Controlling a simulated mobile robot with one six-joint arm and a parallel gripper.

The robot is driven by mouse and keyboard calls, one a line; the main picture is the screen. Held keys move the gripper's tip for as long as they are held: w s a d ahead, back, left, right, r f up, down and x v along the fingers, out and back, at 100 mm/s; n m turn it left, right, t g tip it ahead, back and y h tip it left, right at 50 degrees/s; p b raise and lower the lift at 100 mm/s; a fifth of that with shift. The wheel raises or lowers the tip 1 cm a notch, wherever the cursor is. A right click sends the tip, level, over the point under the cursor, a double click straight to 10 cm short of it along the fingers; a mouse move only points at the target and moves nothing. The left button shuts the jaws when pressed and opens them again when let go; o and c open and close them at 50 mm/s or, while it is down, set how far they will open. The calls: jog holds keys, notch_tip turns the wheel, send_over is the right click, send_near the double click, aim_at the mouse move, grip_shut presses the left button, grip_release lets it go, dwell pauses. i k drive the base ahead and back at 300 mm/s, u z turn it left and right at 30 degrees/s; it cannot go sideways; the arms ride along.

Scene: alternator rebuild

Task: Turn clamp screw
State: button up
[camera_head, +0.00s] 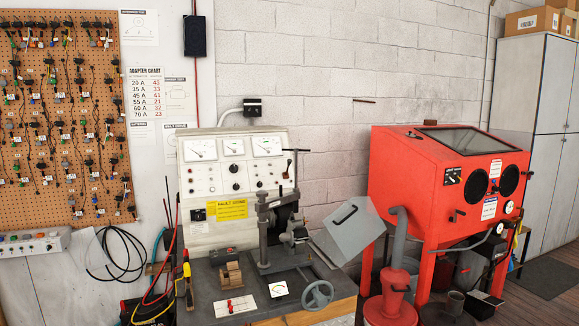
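The test bench (345,292) has a dark grey upright clamp post (263,240) with a short arm at its top. Just right of the post, a thin vertical rod with a crossbar handle on top looks like the clamp screw (296,168). Its lower end meets a dark round part (283,222) behind the post, and I cannot tell whether it presses on it. A grey spoked handwheel (318,294) sits at the bench's front right. My gripper is not in view.
A tilted grey hinged cover (350,232) stands right of the clamp. The white gauge panel (232,160) rises behind it. A wooden block (231,275) and small meter (279,289) lie in front. A red blast cabinet (410,180) stands right.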

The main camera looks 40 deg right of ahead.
aim_at(296, 150)
jog(key=z, duration=0.3)
jog(key=k, duration=0.2)
jog(key=u, duration=3.55)
jog(key=k, duration=0.4)
jog(key=u, duration=0.65)
jog(key=k, duration=1.75)
jog(key=z, duration=0.45)
